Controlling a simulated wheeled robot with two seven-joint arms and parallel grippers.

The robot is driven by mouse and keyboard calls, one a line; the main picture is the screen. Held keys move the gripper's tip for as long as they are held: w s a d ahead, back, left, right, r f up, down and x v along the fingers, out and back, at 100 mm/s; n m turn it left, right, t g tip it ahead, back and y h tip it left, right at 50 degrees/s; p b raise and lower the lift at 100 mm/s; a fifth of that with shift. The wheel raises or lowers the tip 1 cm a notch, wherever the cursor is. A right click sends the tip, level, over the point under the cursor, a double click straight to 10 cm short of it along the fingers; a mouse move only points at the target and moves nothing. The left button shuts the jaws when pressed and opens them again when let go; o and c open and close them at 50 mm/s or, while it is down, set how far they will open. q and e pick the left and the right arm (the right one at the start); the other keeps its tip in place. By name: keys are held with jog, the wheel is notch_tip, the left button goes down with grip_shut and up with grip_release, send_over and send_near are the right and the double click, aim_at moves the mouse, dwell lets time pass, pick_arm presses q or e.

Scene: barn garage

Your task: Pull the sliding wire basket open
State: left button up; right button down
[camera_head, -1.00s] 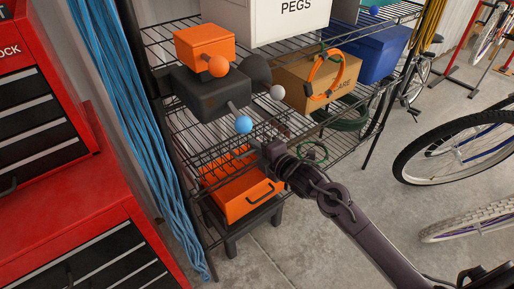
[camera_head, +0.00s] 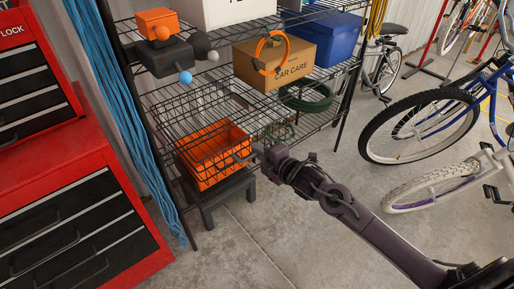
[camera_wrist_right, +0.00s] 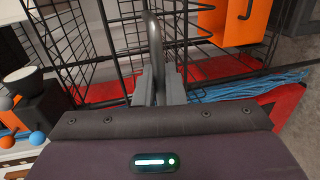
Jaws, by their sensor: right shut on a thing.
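The sliding wire basket (camera_head: 240,119) is a black wire frame at the lower level of the wire shelving, sticking out toward me over an orange bin. My right gripper (camera_head: 260,151) is at its front. In the right wrist view the gripper (camera_wrist_right: 160,82) is shut on the basket's grey looped handle (camera_wrist_right: 151,35), with basket wires (camera_wrist_right: 72,48) behind and on both sides. In the head view the handle is too small and covered to make out. My left gripper is not in view.
An orange bin (camera_head: 205,172) sits on a dark stool (camera_head: 228,191) below the basket. A red tool chest (camera_head: 75,145) and blue ropes (camera_head: 130,110) stand left. A car care box (camera_head: 275,60) is on the shelving. Bicycles (camera_head: 425,120) stand right. The concrete floor (camera_head: 270,240) in front is clear.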

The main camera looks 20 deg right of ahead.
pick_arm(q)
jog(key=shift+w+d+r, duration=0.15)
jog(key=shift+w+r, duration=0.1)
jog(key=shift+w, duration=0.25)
pick_arm(e)
jog(key=shift+v, duration=0.75)
jog(key=shift+f, duration=0.2)
jog(key=c, duration=1.6)
grip_release()
jog(key=shift+c, duration=0.2)
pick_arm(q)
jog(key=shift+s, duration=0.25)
pick_arm(e)
jog(key=shift+s, duration=0.1)
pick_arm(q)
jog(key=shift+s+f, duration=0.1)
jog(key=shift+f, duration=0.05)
pick_arm(e)
jog(key=v, duration=0.7)
jog(key=shift+s, duration=0.35)
jog(key=shift+d, duration=0.1)
